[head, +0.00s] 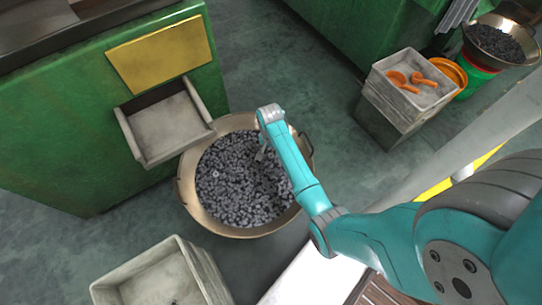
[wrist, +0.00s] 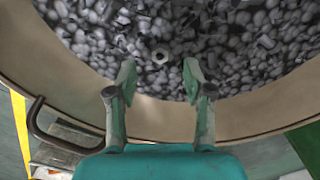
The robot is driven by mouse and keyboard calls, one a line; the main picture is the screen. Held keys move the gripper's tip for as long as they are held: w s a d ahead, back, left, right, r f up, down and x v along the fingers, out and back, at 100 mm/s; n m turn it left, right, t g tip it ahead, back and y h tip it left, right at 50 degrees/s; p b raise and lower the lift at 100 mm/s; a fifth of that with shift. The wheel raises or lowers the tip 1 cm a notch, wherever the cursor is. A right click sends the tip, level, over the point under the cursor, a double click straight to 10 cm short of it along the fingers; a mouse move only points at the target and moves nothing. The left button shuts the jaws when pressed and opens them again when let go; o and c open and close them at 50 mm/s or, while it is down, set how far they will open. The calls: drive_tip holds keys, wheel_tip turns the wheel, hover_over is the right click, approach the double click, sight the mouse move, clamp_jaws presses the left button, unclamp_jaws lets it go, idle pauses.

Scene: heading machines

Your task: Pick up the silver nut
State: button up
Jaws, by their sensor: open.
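A small silver nut (wrist: 160,56) with a dark hole lies on top of the dark grey metal pieces in a large round pan (wrist: 240,115). In the wrist view it shows just beyond and between my fingertips, untouched. My gripper (wrist: 160,82) is open and empty, its two teal fingers reaching over the pan's near rim. In the head view my gripper (head: 262,153) hangs over the right part of the pan (head: 185,193). A small light spot among the pieces, left of my gripper in that view, may be the nut, but it is too small to be sure.
A green machine (head: 60,150) with a grey chute (head: 165,125) stands left of the pan. A grey bin (head: 150,275) stands in front. A grey box with orange scoops (head: 400,90) stands back right. The pan has raised rims and a handle (wrist: 42,130).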

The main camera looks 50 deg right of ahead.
sight(271, 156)
drive_tip(key=shift+w+d+f, duration=0.1)
drive_tip(key=shift+d+f, duration=0.05)
drive_tip(key=shift+f, duration=2.35)
clamp_jaws()
